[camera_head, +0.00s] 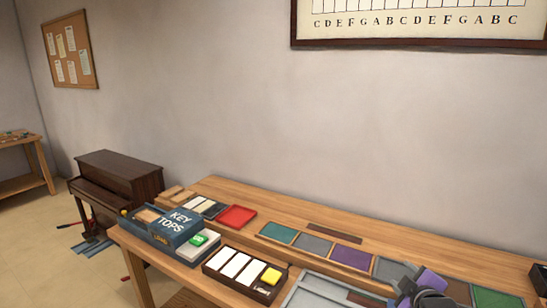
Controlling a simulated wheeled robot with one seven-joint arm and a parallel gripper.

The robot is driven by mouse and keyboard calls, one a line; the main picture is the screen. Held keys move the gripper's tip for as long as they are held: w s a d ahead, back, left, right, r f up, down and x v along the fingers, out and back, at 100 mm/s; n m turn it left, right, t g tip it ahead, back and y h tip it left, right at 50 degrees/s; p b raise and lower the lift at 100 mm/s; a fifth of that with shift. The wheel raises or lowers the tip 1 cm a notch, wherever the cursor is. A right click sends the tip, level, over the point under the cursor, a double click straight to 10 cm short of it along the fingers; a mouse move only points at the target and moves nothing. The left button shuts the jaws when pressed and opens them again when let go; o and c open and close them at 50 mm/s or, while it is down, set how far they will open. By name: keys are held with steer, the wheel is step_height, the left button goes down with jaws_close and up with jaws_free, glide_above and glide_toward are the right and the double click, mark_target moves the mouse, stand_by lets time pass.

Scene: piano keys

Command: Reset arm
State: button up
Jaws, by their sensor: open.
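My gripper (422,287) shows as a dark grey and black shape at the lower right, over the workbench (240,190). It is open. Its fingers are small and hard to make out, and I see nothing held in it. It covers part of the bench and of the coloured panels behind it.
A dark tray (242,291) holds white key tops and a yellow block (270,276). A blue KEY TOPS box (178,226), a red tray (236,217) and a grey tray (318,291) stand nearby. Coloured panels (352,257) line the bench. A piano (118,180) stands left.

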steer(key=s+a+m+t, duration=0.2)
steer(key=s+a+m, duration=0.35)
steer(key=s, duration=0.45)
steer(key=s+a+m+t, duration=0.35)
steer(key=s+a, duration=0.25)
steer(key=s, duration=0.3)
steer(key=s+a+f+g+y, duration=0.1)
steer(key=s+a, duration=0.1)
steer(key=s, duration=1.3)
steer(key=s+a+g+y+b, duration=0.1)
steer(key=s+g, duration=0.1)
steer(key=s, duration=1.4)
steer(key=shift+a+f+y+b, duration=0.3)
steer(key=shift+a+f+y, duration=0.05)
steer(key=shift+f+y, duration=0.05)
